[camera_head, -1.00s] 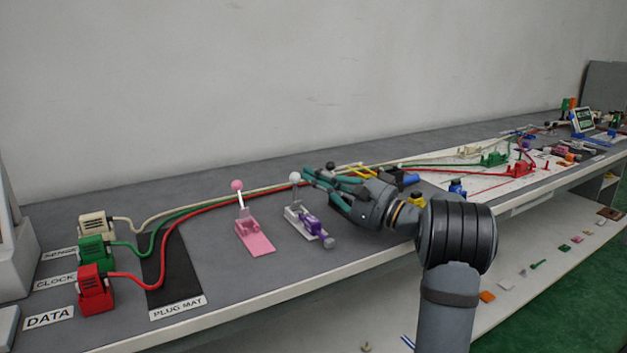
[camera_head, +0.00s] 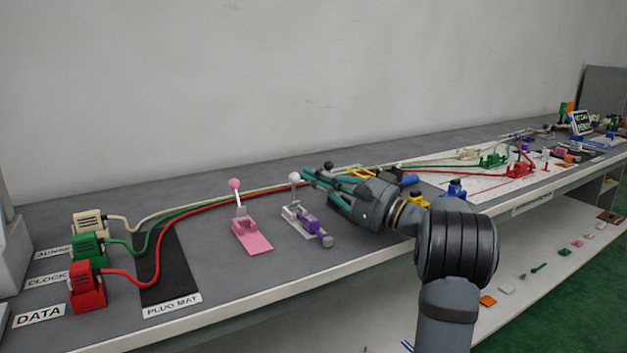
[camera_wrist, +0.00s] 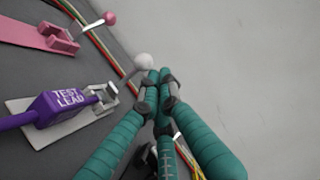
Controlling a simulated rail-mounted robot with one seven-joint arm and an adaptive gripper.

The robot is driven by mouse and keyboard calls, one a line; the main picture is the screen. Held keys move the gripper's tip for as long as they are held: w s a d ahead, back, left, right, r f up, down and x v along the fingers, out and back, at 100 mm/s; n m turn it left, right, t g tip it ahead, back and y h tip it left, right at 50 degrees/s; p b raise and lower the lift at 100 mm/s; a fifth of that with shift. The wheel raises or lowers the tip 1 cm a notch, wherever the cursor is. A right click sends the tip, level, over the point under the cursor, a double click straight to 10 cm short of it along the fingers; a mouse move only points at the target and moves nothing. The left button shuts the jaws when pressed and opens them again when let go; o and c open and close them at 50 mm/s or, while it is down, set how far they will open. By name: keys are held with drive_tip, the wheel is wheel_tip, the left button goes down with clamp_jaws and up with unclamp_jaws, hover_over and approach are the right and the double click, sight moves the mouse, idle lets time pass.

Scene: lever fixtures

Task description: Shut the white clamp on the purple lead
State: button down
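The white clamp (camera_head: 290,213) sits on the bench, with its lever raised and a white ball knob (camera_head: 294,177) on top. The purple lead (camera_head: 308,225) lies in the clamp's base. In the wrist view the purple lead (camera_wrist: 62,103), marked TEST LEAD, lies on the white clamp (camera_wrist: 100,97) at left. My gripper (camera_head: 306,175) is just right of the knob in the head view. In the wrist view my gripper (camera_wrist: 160,76) has its teal fingertips together, with nothing seen between them. The knob (camera_wrist: 144,62) is beside the left fingertip; I cannot tell whether they touch.
A pink clamp (camera_head: 253,236) with a raised pink-knobbed lever stands left of the white one. Red, green and cream cables run behind both clamps. A black plug mat (camera_head: 170,270) and plug blocks are further left. Small fixtures crowd the right; a wall stands behind.

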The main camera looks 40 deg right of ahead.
drive_tip(key=shift+s+a+f+b, duration=0.2)
drive_tip(key=shift+s+f+b, duration=0.3)
drive_tip(key=shift+b, duration=1.25)
idle(1.4)
drive_tip(key=shift+s+r, duration=0.1)
drive_tip(key=shift+r, duration=0.05)
idle(0.6)
drive_tip(key=v, duration=1.2)
drive_tip(key=shift+d, duration=0.15)
drive_tip(key=x, duration=1.2)
drive_tip(key=v, duration=1.2)
drive_tip(key=shift+s+d, duration=0.15)
drive_tip(key=shift+s, duration=0.05)
drive_tip(key=x, duration=0.3)
drive_tip(key=shift+w+a, duration=0.35)
drive_tip(key=shift+x, duration=0.95)
